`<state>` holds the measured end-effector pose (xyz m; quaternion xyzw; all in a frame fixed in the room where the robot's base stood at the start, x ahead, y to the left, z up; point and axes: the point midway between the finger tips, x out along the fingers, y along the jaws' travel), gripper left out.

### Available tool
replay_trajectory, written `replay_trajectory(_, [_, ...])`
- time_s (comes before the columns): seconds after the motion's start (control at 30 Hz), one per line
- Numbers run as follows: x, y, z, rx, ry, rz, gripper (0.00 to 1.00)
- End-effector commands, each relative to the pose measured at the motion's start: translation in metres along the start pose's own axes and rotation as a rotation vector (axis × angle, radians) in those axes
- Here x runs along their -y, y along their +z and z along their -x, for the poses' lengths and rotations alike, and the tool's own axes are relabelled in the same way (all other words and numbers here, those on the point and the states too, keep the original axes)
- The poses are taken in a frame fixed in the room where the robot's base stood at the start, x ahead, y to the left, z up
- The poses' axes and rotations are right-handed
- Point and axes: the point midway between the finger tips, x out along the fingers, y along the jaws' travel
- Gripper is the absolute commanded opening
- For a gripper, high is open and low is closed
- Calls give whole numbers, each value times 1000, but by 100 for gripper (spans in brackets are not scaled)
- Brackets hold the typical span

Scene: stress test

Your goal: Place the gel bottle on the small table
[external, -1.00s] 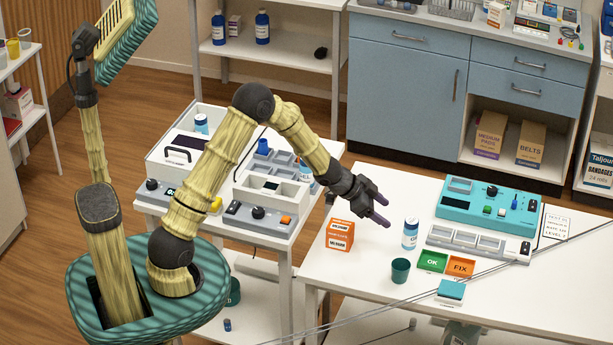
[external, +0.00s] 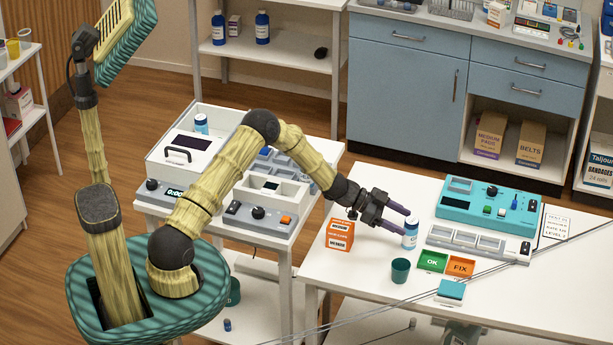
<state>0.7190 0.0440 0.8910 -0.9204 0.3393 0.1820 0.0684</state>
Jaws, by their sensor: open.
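A smaller white table (external: 283,262) stands to the left, crowded with devices. I cannot tell for certain which table the task calls small.
An orange-and-white box (external: 340,235) stands under my wrist. A dark green cup (external: 400,270) is in front of the bottle. Green OK and orange FIX tiles (external: 446,264), a grey tray and a teal device (external: 488,207) lie to the right. The table's front left is clear.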

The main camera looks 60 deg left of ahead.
Motion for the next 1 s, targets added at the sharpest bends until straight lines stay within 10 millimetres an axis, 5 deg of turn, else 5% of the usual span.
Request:
replay_trajectory(0.47, [-1, 2, -13, 1, 0, 2, 65])
replay_trajectory(0.8, [-2, 7, -54, -1, 0, 0, 65])
replay_trajectory(1.0, [-2, 8, -61, 1, -2, 0, 65])
